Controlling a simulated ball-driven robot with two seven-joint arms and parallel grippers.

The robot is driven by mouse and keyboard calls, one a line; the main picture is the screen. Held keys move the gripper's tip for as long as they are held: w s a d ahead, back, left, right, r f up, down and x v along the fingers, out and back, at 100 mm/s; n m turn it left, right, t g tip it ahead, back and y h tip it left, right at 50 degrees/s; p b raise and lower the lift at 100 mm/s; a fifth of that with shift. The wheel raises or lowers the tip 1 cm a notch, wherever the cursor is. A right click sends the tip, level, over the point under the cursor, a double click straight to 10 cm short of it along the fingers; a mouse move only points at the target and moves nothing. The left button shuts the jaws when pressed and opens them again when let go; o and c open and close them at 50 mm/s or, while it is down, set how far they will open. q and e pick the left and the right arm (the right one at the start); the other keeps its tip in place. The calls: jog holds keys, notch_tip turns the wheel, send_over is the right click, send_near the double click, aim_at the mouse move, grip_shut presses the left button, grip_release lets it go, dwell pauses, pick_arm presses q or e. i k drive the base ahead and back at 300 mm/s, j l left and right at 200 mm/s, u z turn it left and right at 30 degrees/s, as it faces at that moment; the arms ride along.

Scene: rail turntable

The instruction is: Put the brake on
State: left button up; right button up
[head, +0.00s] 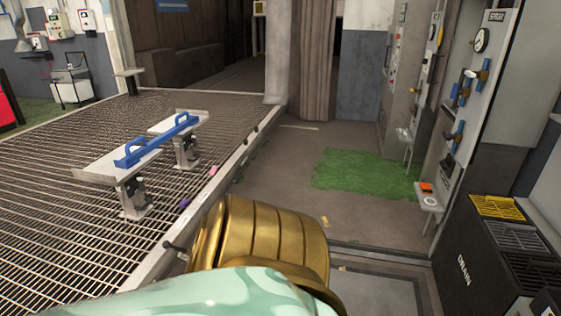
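No part in the head view carries a label that I can read as a brake, so I cannot tell which one it is. A small dark knob or lever end (174,246) sticks out at the grating's near right edge; my arm partly hides that area. A gold and mint arm part of mine fills the bottom middle. Neither of my grippers shows.
Slatted grating (60,240) covers the left, with a pale raised edge (215,185). Right of it lies open floor with a green patch (365,173). A wall panel with a gauge and blue-handled valves (463,95) stands at right, above a black box marked DRAIN (470,265).

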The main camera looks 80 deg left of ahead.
aim_at(166, 244)
jog(key=u, duration=3.65)
jog(key=i+j+z, duration=0.2)
jog(key=i, duration=0.35)
jog(key=i+j+z, duration=0.2)
jog(key=i, duration=0.35)
jog(key=i+j+z, duration=0.2)
jog(key=i, duration=0.3)
